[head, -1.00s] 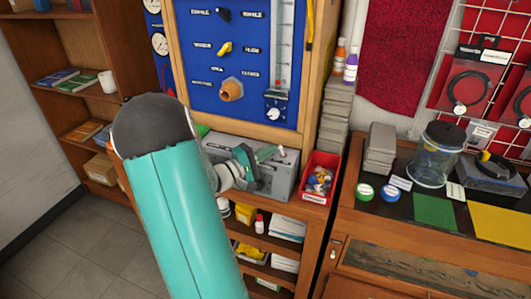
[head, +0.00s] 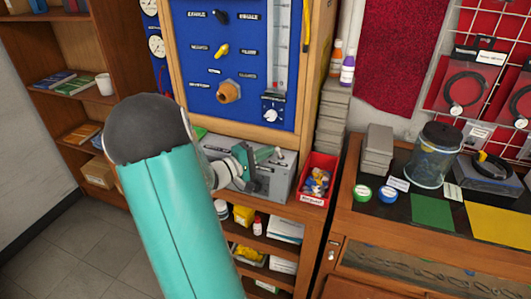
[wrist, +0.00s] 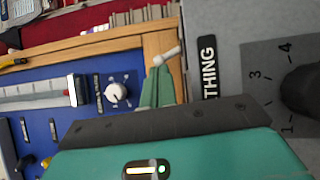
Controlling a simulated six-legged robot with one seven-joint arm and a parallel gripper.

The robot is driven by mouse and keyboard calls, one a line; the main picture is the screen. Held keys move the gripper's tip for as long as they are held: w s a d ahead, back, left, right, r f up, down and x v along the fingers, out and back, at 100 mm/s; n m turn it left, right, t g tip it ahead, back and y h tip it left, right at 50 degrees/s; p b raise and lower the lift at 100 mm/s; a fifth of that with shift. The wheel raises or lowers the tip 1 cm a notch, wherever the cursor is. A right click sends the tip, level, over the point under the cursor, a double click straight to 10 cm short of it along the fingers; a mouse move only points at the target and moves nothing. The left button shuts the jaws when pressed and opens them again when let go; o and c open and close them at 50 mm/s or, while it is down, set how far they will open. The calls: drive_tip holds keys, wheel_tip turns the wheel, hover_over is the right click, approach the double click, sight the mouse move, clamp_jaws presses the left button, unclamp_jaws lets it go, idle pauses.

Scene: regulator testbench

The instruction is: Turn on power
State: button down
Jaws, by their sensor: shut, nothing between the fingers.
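A grey metal box (head: 279,182) stands on the wooden shelf unit below the blue panel. My gripper (head: 264,154) is over the box. Its teal fingers (wrist: 157,88) are shut and empty, with their tips close to the lever. I cannot tell whether they touch it.
The blue panel (head: 200,98) with knobs and a gauge rises behind the box. A red bin (head: 318,180) of small parts stands close on the right, and grey stacked blocks (head: 333,115) behind it. A workbench with a glass jar (head: 433,155) is further right.

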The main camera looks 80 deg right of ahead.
drive_tip(key=shift+s+r+m, duration=0.15)
drive_tip(key=shift+r+m, duration=0.05)
drive_tip(key=shift+m, duration=0.1)
drive_tip(key=shift+s+r+m+t+y, duration=0.4)
drive_tip(key=shift+m+t+y, duration=0.15)
drive_tip(key=shift+m, duration=0.35)
drive_tip(key=shift+s+a+r+m+t+y, duration=0.1)
drive_tip(key=shift+s+r+m+t+y, duration=0.15)
drive_tip(key=shift+s+m+t+y, duration=0.5)
drive_tip(key=shift+w+h, duration=0.3)
drive_tip(key=shift+w, duration=0.05)
